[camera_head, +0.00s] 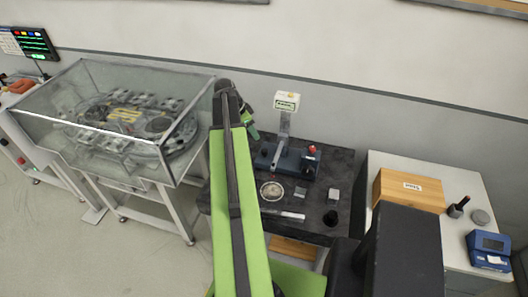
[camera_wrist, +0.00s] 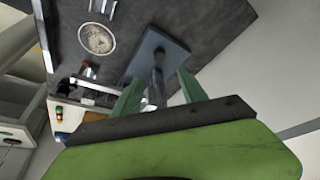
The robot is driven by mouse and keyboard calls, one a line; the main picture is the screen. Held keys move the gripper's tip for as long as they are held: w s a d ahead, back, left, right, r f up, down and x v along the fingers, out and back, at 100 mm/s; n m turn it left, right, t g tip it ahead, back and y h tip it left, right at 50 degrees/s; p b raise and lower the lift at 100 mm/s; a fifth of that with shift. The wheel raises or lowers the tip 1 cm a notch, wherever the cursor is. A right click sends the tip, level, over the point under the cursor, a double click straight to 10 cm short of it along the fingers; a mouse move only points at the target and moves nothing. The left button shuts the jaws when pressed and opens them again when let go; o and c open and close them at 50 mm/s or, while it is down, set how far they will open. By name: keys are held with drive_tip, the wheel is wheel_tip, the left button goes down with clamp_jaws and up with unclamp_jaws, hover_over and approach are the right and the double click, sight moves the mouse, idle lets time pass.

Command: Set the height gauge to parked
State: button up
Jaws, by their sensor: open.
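The height gauge (camera_head: 284,128) stands on a dark stone table, with a blue base, an upright grey column and a white head with a green display on top. Its blue base (camera_wrist: 151,48) and column (camera_wrist: 157,82) also show in the wrist view. My gripper (camera_head: 252,130) is just left of the column in the head view, partly hidden by my arm. In the wrist view my gripper (camera_wrist: 159,78) is open, its two green fingers on either side of the column in the picture. I cannot tell whether they touch it.
A glass-covered machine (camera_head: 125,125) stands left. A side table with a wooden box (camera_head: 408,190) stands right.

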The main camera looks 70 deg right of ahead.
sight(264, 150)
drive_tip(key=b+x, duration=1.2)
drive_tip(key=x, duration=0.3)
drive_tip(key=shift+f+b, duration=0.15)
drive_tip(key=shift+b, duration=0.25)
clamp_jaws()
idle(0.4)
